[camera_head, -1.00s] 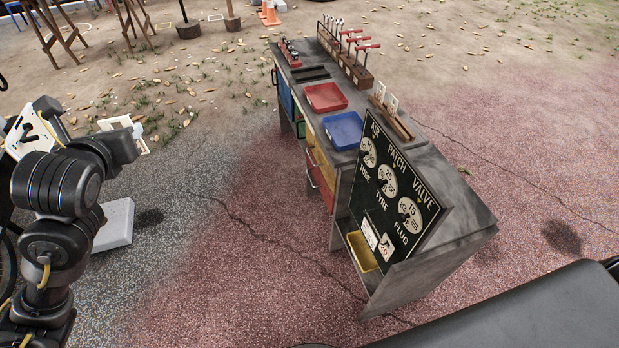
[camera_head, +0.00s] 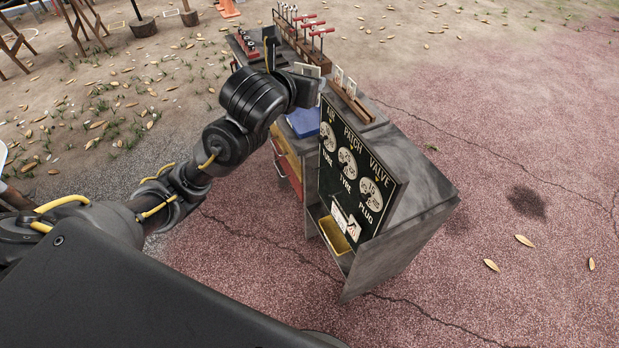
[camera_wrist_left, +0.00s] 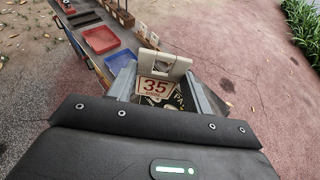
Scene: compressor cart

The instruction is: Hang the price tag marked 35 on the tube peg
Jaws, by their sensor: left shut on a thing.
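The price tag marked 35 (camera_wrist_left: 155,88) is a cream card with red figures, in the left wrist view. My left gripper (camera_wrist_left: 163,70) is shut on it; a pale block shows behind the card's top. In the head view my left gripper (camera_head: 313,86) is above the cart, just behind the top left of the black price board (camera_head: 385,215); the tag's face cannot be made out there. The board reads AIR, PATCH, VALVE above round dials and TUBE, TYRE, PLUG below. The tube peg is too small to tell near the TUBE label (camera_head: 328,152). My right gripper is not in view.
The grey cart (camera_head: 425,195) holds a blue tray (camera_head: 303,122), a red tray (camera_wrist_left: 101,39) and a rack of red-handled tools (camera_head: 300,40). White tags (camera_head: 340,212) show low on the board, above a yellow bin (camera_head: 333,235). Open ground lies right of the cart.

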